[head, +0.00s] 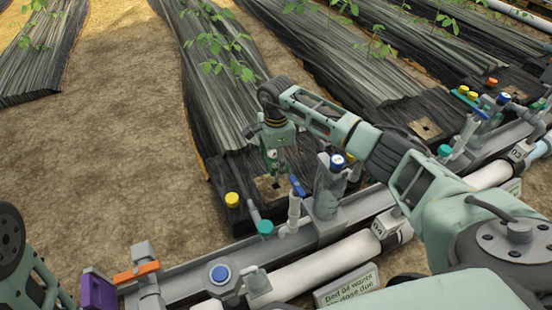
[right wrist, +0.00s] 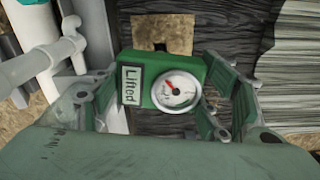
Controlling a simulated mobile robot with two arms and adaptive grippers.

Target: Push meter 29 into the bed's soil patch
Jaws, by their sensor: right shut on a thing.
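My right gripper (head: 275,160) points down and is shut on a green meter (right wrist: 187,68). The meter shows in the right wrist view with a round white dial, a red needle and a label reading "Lifted"; I cannot read a number 29 on it. The bed's soil patch (head: 268,188) is a small tan square in the black sheet, just below the gripper in the head view. In the right wrist view the soil patch (right wrist: 160,32) lies past the top of the meter. The meter's lower end is hidden. My left gripper is not in view.
A white pipe and grey rail (head: 200,258) run along the bed ends. Close by stand a blue-handled valve (head: 296,187), a blue-capped grey fitting (head: 328,185), a yellow cap (head: 232,200) and a teal cap (head: 265,227). Leafy plants (head: 220,45) grow farther up the bed.

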